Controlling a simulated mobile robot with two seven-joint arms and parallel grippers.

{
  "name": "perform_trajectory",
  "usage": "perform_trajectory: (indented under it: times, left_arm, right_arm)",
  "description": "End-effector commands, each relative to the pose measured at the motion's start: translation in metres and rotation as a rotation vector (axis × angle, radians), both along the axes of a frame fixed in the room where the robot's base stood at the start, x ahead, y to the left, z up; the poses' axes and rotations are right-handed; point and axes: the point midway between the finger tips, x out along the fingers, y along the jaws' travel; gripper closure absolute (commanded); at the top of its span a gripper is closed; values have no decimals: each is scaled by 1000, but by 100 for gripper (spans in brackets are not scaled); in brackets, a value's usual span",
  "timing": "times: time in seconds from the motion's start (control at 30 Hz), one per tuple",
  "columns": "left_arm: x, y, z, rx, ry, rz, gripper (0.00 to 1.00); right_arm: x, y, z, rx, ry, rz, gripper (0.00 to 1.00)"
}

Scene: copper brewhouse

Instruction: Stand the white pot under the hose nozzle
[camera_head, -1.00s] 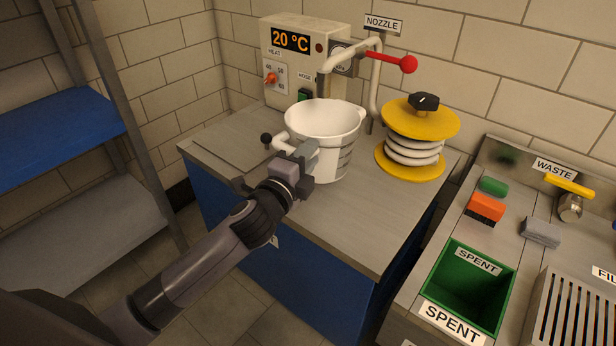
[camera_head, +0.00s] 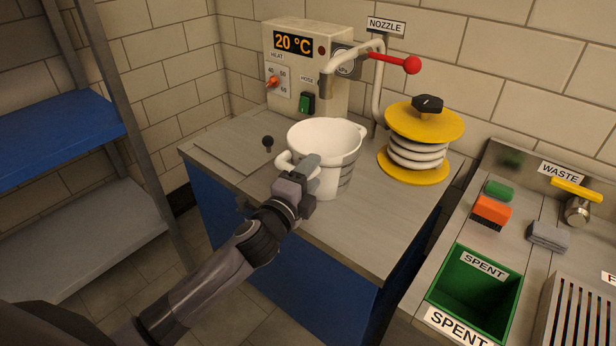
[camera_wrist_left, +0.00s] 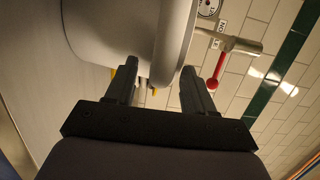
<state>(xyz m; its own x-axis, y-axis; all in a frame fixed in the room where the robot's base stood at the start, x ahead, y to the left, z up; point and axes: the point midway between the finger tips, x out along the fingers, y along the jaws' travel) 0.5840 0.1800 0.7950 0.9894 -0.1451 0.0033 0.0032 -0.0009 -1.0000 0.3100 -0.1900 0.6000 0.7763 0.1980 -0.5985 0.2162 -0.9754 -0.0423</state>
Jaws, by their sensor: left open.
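The white pot (camera_head: 334,178) is upright and appears to stand on the grey counter, its side handle (camera_head: 284,161) facing left. The hose nozzle (camera_head: 326,88) bends down from a pale pipe, its mouth showing just above the pot's back rim; I cannot tell whether it is exactly over the opening. My left gripper (camera_head: 308,168) is at the pot's handle side and hides part of the pot's lower wall. In the left wrist view its open fingers (camera_wrist_left: 163,84) are either side of the pale handle (camera_wrist_left: 173,48), beside the pot wall (camera_wrist_left: 112,30). My right gripper is out of view.
The heater box (camera_head: 305,65) reads 20 °C, with a red-knobbed lever (camera_head: 411,65) beside the nozzle. A yellow hose reel (camera_head: 424,122) stands right of the pot. The counter front (camera_head: 370,235) is clear. A green spent bin (camera_head: 475,285) lies right.

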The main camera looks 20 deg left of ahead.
Motion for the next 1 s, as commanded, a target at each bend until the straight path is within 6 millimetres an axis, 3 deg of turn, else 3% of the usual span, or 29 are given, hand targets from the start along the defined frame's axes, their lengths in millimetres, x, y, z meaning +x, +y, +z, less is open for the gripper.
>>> perform_trajectory:
  times: [0.17,0.7,1.0]
  left_arm:
    - [-7,1,1,0,0,-1,47]
    - [-93,14,1,0,2,0,47]
    - [-117,17,0,-4,3,1,47]
  right_arm:
    - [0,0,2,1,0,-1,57]
    - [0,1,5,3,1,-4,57]
    - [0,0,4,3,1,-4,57]
